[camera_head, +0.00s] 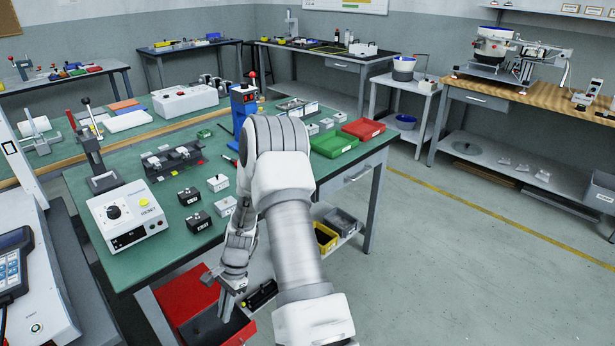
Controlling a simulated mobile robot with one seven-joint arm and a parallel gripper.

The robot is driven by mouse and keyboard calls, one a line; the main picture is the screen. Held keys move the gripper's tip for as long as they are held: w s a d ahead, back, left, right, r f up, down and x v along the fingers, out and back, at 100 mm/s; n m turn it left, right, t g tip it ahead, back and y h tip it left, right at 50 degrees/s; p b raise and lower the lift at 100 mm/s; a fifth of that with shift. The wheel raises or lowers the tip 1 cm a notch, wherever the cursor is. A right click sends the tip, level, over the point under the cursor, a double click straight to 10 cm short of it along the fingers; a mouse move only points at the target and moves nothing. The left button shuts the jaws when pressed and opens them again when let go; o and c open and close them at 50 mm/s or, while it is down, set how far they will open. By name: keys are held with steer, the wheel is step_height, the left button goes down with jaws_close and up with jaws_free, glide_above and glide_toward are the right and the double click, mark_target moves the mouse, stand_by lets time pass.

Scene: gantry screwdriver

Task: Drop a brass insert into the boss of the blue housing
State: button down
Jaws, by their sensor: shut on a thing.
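My gripper (227,306) points down at the front of the green-topped bench, below the bench top's level in the picture. It hangs over or beside a red box or drawer (187,296) with a dark interior. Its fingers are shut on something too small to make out. I cannot make out a brass insert. A blue upright device (243,103) with a red knob stands on the bench behind my arm. My arm hides part of it, and I cannot tell whether it is the blue housing. No boss shows clearly.
The bench top (160,262) holds a white control box (127,213), small black and grey blocks, a dark fixture (173,160), a green tray (333,145) and a red tray (363,129). A yellow bin (326,236) sits on the lower shelf. The floor at right is clear.

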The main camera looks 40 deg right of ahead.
steer(key=a+r+n+g+h, duration=0.2)
steer(key=a+r+n, duration=0.2)
steer(key=r+n, duration=0.4)
steer(key=a+r+n+g+h, duration=0.2)
steer(key=a+r+n, duration=0.2)
steer(key=r+n, duration=0.5)
step_height(320, 180, up, 6)
steer(key=shift+w+a+r, duration=0.1)
steer(key=shift+w+a, duration=0.2)
steer(key=shift+a, duration=0.1)
